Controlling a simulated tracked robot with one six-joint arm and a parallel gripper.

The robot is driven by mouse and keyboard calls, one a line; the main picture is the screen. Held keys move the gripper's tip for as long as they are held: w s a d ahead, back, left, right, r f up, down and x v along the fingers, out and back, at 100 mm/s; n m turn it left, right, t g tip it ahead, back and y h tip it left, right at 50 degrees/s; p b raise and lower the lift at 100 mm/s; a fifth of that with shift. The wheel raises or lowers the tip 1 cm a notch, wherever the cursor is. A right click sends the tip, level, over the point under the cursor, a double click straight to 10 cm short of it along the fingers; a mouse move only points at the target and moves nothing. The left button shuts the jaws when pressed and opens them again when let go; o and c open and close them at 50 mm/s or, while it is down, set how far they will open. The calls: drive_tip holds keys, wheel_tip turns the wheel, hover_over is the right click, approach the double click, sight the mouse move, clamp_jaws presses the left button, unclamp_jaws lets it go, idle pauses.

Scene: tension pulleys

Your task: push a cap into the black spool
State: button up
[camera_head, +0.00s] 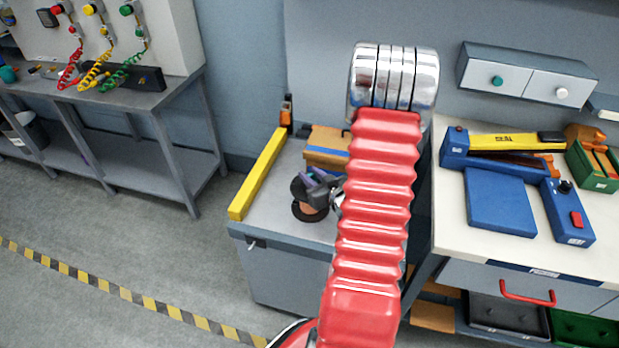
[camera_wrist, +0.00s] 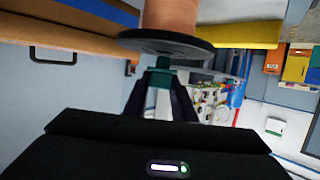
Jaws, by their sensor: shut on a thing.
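The black spool (camera_head: 309,214), wound with copper wire, stands on the grey cabinet top in the head view, partly covered by my gripper (camera_head: 322,186). In the wrist view the spool's black flange (camera_wrist: 168,47) and copper winding (camera_wrist: 171,18) are just beyond my fingertips. My gripper (camera_wrist: 163,92) is shut on a small teal cap (camera_wrist: 160,78) in the wrist view. The cap is close against the flange's face, near its middle. I cannot tell whether any of it is inside the spool. The cap cannot be made out in the head view.
A yellow bar (camera_head: 258,172) lies along the cabinet's left edge. An orange-brown box with a blue band (camera_head: 326,150) stands behind the spool. My red arm hides the cabinet's right side. A white workbench (camera_head: 460,215) with blue fixtures (camera_head: 500,200) is at the right.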

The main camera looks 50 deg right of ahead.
drive_tip(key=shift+f, duration=1.3)
idle(0.4)
drive_tip(key=o, duration=1.1)
drive_tip(key=shift+r, duration=0.1)
